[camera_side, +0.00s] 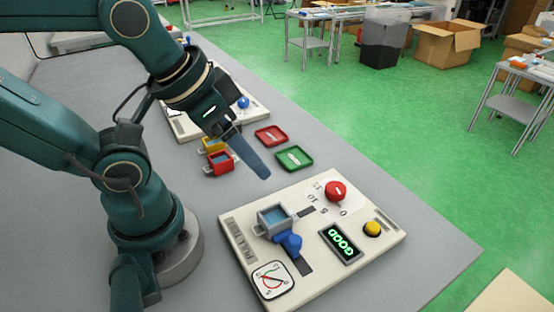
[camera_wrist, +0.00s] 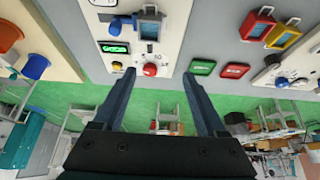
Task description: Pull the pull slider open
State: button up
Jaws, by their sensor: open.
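The white control panel (camera_side: 228,225) has a dark slot (camera_side: 305,266) with a blue knob (camera_side: 291,244) on it. A grey open box with a blue inside (camera_side: 275,217) stands right beside the knob. Lettering along the panel's left edge seems to begin with "PULL". The blue knob (camera_wrist: 117,24) and grey box (camera_wrist: 150,27) also show at the top of the wrist view. My gripper (camera_side: 258,165) is above the table beyond the panel's far left corner, apart from the knob and box. In the wrist view, my gripper (camera_wrist: 159,75) is open and empty.
The panel also carries a red knob (camera_side: 336,191), a yellow button (camera_side: 372,229), a lit "GOOD" display (camera_side: 341,244) and a dial (camera_side: 271,280). Red (camera_side: 271,136) and green (camera_side: 294,158) trays, yellow (camera_side: 214,145) and red (camera_side: 220,162) bins, and another panel lie farther back.

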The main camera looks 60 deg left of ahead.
jog(key=shift+n, duration=0.5)
jog(key=shift+c, duration=0.4)
jog(key=n+g, duration=0.5)
jog(key=n, duration=0.3)
send_over(295, 239)
notch_tip(295, 239, down, 6)
jog(key=shift+w+a, duration=0.15)
jog(key=shift+s+f+g, duration=0.2)
jog(key=shift+f+g, duration=0.1)
jog(key=shift+f, duration=2.4)
grip_shut()
